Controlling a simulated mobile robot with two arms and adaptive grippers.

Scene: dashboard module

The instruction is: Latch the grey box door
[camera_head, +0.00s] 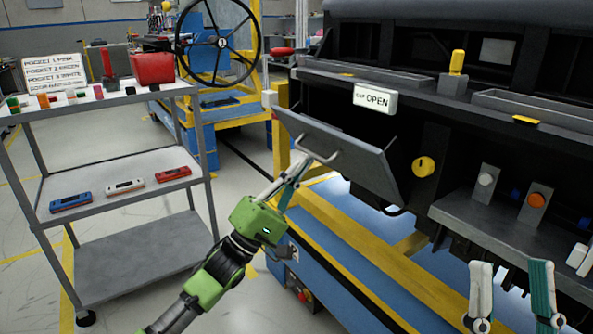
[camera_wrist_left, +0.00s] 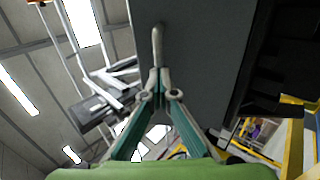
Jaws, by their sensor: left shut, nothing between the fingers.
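The grey box door (camera_head: 362,160) hangs tilted open below the white "OPEN" sign (camera_head: 375,99), on the front of the dark dashboard module. A light bar handle (camera_head: 322,158) stands out from its outer face. My left gripper (camera_head: 304,160) is shut and empty, with its fingertips at the handle's lower left end. In the left wrist view, the closed fingertips (camera_wrist_left: 158,78) are at the handle (camera_wrist_left: 157,42) below the door's dark panel (camera_wrist_left: 200,60); I cannot tell if they touch. My right gripper (camera_head: 511,300) is open and empty at the lower right.
A round yellow knob (camera_head: 423,166) is right of the door. A yellow-topped lever (camera_head: 457,63) stands on the ledge above. A shelf (camera_head: 480,215) with white and orange knobs is at right.

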